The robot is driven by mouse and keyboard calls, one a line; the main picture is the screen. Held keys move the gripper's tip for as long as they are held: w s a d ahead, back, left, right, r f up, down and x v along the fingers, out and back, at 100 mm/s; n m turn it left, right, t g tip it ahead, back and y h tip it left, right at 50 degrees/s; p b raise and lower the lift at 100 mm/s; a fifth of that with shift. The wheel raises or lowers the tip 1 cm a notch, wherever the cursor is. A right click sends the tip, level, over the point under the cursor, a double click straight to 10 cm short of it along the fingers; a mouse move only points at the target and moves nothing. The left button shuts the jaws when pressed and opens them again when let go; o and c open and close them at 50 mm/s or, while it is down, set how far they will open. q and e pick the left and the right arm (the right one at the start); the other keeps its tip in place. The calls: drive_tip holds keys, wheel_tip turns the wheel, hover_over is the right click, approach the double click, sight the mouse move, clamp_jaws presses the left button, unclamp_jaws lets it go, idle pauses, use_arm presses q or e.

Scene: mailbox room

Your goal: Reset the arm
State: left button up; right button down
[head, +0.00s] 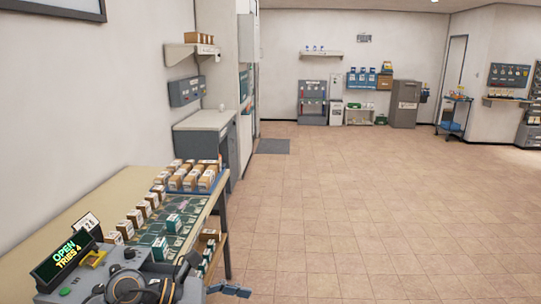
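At the bottom left, black, grey and orange curved parts (155,288) overlap the front of a grey console (85,283). They may belong to my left arm, but I cannot make out its fingers clearly. A small blue-grey piece (231,290) sticks out to the right of them, past the table edge. I cannot tell whether it is part of my gripper. Nothing is seen held. My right arm and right gripper do not show.
A display (66,256) reads "OPEN TRIES 4". The long table (95,203) at left carries several small boxes (147,204) and a blue tray of boxes (187,178). A grey cabinet (205,120) stands beyond. The tiled floor (350,210) is clear.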

use_arm(q)
drive_tip(key=d+r+n+t+h, duration=0.3)
drive_tip(key=r+n+t+h, duration=0.15)
drive_tip(key=r+n, duration=0.2)
drive_tip(key=w+a+r+n+t+y, duration=0.25)
drive_tip(key=a+r+n+t, duration=0.3)
drive_tip(key=n+t, duration=0.75)
drive_tip(key=s+a+f+n+g+y, duration=0.3)
drive_tip(key=a+f+n+y, duration=0.45)
drive_tip(key=f+n, duration=0.35)
drive_tip(key=s+a+f+n+g+y, duration=0.3)
drive_tip(key=a+f+n+y, duration=0.5)
drive_tip(key=n, duration=0.6)
drive_tip(key=s+d+f+n+g, duration=0.25)
drive_tip(key=s+f+g, duration=0.35)
drive_tip(key=s, duration=0.4)
drive_tip(key=s+d+f+n+g, duration=0.1)
drive_tip(key=s+f+n+g, duration=0.3)
drive_tip(key=s+f, duration=0.55)
wheel_tip(320, 180, down, 24)
drive_tip(key=s+m+g, duration=0.1)
drive_tip(key=s+g, duration=0.1)
drive_tip(key=s, duration=0.1)
drive_tip(key=s+a+f+g, duration=0.1)
drive_tip(key=s+a+f, duration=0.2)
drive_tip(key=s+f, duration=1.3)
drive_tip(key=shift+s+a, duration=0.15)
drive_tip(key=shift+s, duration=0.1)
